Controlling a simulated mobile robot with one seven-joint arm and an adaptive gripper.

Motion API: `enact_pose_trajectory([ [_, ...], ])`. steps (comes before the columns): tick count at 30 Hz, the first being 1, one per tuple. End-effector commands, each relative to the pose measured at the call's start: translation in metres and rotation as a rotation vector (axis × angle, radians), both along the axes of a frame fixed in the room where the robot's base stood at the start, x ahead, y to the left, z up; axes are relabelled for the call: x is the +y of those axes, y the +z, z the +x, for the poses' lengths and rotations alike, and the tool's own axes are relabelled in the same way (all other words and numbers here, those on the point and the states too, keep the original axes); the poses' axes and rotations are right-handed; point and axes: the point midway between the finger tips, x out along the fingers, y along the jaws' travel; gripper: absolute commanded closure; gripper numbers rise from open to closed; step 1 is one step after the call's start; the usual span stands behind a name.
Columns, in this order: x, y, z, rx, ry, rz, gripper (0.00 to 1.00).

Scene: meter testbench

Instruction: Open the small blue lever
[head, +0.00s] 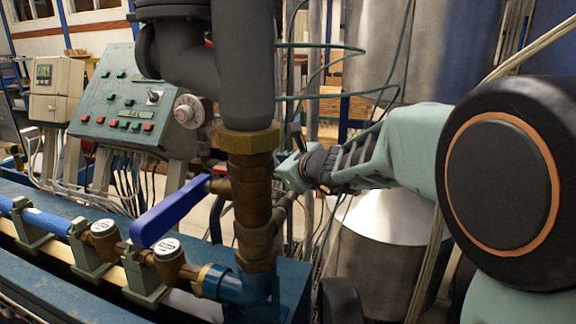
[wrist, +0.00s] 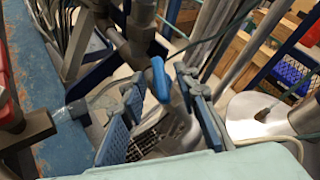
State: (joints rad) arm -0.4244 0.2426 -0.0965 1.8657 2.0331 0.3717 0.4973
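The small blue lever (wrist: 160,80) shows in the wrist view as a short, rounded blue handle on a dark pipe fitting (wrist: 138,35). My gripper (wrist: 157,92) is open, with its two blue-padded fingers on either side of the lever's line. I cannot tell whether either finger touches it. In the head view my gripper (head: 300,168) is just right of the brass vertical pipe (head: 251,190). I cannot make out the small lever there. A larger blue lever (head: 170,210) sticks out to the left of that pipe.
A grey-green control panel (head: 130,100) stands at the left. Pipes with two round meters (head: 167,247) run along the blue bench. Metal tanks (head: 385,240) stand behind my arm. Thin cables (head: 335,92) hang near my gripper.

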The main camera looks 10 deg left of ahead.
Motion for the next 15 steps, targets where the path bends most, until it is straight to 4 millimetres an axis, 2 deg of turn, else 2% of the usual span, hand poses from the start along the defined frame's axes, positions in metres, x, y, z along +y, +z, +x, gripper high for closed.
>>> enact_pose_trajectory([
  [10,0.0015,-0.0012,0.0024,0.000,0.000,0.000,0.72],
  [15,0.0015,-0.0012,0.0023,0.000,0.000,0.000,0.90],
])
